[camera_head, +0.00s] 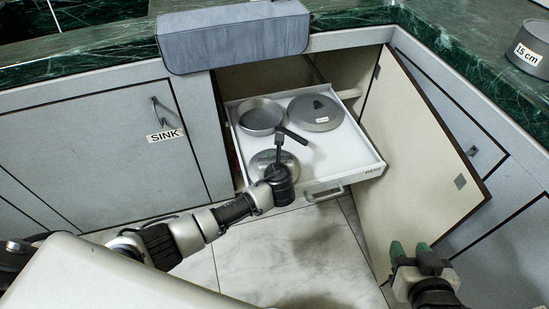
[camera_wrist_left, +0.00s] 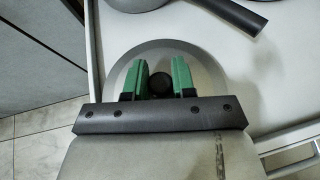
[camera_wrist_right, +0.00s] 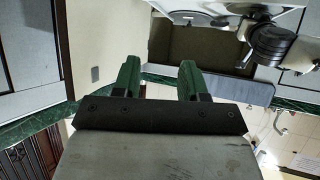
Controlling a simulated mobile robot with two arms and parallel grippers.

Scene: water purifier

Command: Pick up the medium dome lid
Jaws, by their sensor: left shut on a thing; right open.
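The dome lid (camera_head: 260,160), a round grey metal lid with a dark knob, lies at the front of the open white drawer (camera_head: 346,172). My left gripper is over it and hides part of it in the head view. In the left wrist view the green fingers of my left gripper (camera_wrist_left: 159,80) are around the dark knob (camera_wrist_left: 161,83) of the lid (camera_wrist_left: 208,68), shut on it. My right gripper (camera_head: 410,249) is open and empty near the cabinet door. Its spread fingers also show in the right wrist view (camera_wrist_right: 160,80).
A grey pan (camera_head: 260,116) with a dark handle sits behind the lid. A larger flat grey lid (camera_head: 315,112) with a label lies at the drawer's back right. The open cabinet door (camera_head: 420,165) stands right of the drawer. A pot labelled 15 cm (camera_head: 531,50) is on the counter.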

